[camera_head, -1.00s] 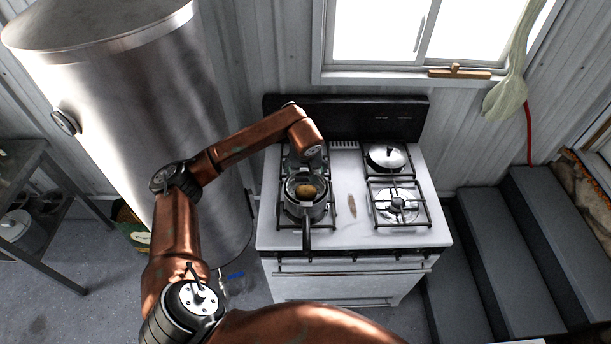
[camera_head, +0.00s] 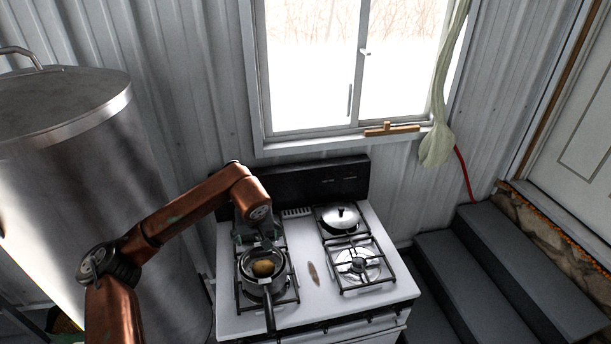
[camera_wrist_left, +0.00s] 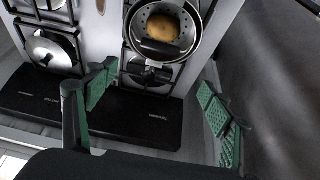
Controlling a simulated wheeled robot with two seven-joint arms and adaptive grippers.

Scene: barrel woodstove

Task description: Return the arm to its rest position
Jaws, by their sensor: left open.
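My left arm comes in from the left in the head view and reaches over the stove (camera_head: 315,300). My left gripper (camera_head: 256,240) is above the left burners, just behind a saucepan (camera_head: 264,285) holding a brown, potato-like item (camera_head: 263,268). In the left wrist view the gripper (camera_wrist_left: 160,105) has its green-padded fingers wide apart with nothing between them. The saucepan (camera_wrist_left: 151,49) and the brown item (camera_wrist_left: 163,28) show beyond the fingertips there. The saucepan's handle points to the stove's front. My right gripper is not in view.
A lidded pan (camera_head: 340,219) sits on the back right burner; the front right burner (camera_head: 358,264) is bare. A large metal tank (camera_head: 90,190) stands left of the stove. A window (camera_head: 350,70) is behind, and grey steps (camera_head: 490,270) are at right.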

